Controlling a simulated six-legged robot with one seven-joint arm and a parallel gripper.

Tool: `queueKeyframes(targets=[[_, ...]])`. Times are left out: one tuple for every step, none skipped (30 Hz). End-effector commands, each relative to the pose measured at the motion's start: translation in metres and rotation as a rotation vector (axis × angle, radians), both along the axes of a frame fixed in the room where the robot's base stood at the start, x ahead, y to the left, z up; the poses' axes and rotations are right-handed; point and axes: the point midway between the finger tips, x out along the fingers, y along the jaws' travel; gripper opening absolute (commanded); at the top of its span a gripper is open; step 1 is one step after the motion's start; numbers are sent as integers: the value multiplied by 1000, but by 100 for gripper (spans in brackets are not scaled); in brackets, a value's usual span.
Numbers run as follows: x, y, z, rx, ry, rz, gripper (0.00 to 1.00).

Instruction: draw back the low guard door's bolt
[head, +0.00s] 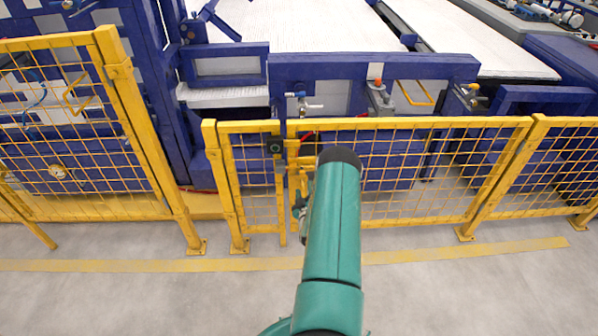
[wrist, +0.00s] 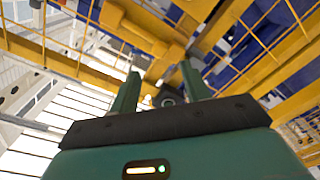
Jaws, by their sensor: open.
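The low guard door (head: 400,124) is a yellow mesh panel in the fence, standing closed in line with its neighbours. Yellow latch parts (head: 293,148) show at its left edge, just left of my arm; I cannot tell how far the bolt is drawn. In the wrist view, yellow bars and a block (wrist: 172,52) lie beyond my gripper (wrist: 160,69). Its two green fingers are apart, with a small dark round part (wrist: 168,97) seen between them. I cannot tell whether the fingers touch anything. My arm hides most of the gripper in the head view.
A dark box (head: 275,146) sits on the narrow fixed panel left of the door. A taller yellow fence (head: 80,130) stands at left. Blue machine frames (head: 370,66) and a white conveyor (head: 285,25) lie behind. The grey floor in front is clear.

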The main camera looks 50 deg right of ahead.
Motion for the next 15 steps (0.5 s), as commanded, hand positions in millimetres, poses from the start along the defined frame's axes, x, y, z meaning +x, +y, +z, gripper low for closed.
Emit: queueKeyframes(targets=[[7,-8,0,-2,-3,-2,47],[11,-13,0,-1,-3,-3,47],[16,-19,0,-2,-1,-4,47],[20,-24,1,-3,-2,-4,47],[25,-28,0,-2,-2,-3,47],[31,-33,0,-1,-3,-3,47],[35,-37,0,-1,-1,-3,47],[39,-42,1,-2,-2,-3,47],[45,-47,0,-2,-2,-1,47],[50,-51,0,-1,-2,-1,47],[54,-55,0,-1,-3,0,47],[59,-60,0,-1,-1,0,47],[62,-63,0,0,-2,0,47],[65,-66,0,-1,-2,1,47],[69,-69,0,0,-1,1,47]])
